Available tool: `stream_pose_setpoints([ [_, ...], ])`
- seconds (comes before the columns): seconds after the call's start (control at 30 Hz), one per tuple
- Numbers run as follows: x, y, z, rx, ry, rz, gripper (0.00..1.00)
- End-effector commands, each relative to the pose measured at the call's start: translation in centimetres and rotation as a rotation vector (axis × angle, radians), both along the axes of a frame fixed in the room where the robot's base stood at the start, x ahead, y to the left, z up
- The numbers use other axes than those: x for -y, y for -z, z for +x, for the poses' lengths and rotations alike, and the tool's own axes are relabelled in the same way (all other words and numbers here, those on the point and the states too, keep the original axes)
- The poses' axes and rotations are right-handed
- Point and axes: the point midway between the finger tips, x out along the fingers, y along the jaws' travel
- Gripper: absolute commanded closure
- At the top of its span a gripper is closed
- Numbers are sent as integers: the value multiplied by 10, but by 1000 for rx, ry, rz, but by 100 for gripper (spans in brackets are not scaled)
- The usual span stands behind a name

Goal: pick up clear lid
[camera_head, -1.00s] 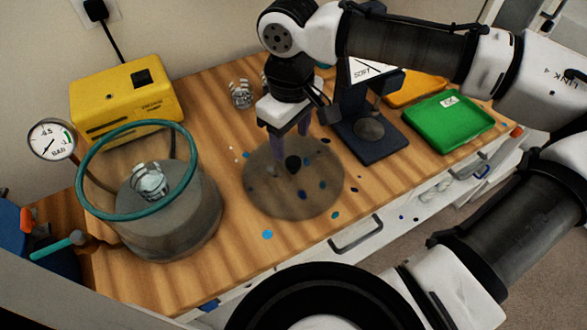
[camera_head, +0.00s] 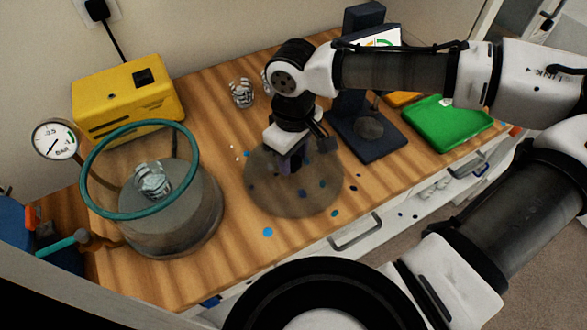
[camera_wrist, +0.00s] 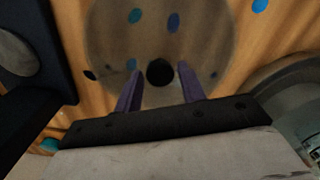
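The clear lid (camera_head: 318,192) is a round, see-through, smoky disc lying flat on the wooden bench. Coloured spots on the bench show through it. Its black knob (camera_wrist: 160,72) shows in the wrist view; my gripper hides it in the head view. My gripper (camera_head: 291,170) points down over the middle of the lid. In the wrist view its two purple fingers (camera_wrist: 159,70) are apart, with the knob appearing between them and a gap on each side. I cannot tell how far the tips are above the lid.
A metal vacuum pot (camera_head: 195,218) with a teal ring (camera_head: 110,213) and gauge (camera_head: 54,140) stands left. A yellow box (camera_head: 125,98) is behind it. A dark scale (camera_head: 378,148) and green tray (camera_head: 450,128) stand right.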

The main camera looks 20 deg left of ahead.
Motion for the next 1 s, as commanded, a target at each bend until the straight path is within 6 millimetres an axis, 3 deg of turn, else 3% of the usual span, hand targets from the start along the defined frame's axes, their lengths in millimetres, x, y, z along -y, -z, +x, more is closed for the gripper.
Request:
stream_pose_setpoints([
  [0.03,0,0,0,0,0,0,67],
  [0.3,0,0,0,0,0,0,100],
  [0.77,0,-2,0,2,0,1,100],
  [1.0,-1,-20,1,2,1,3,100],
])
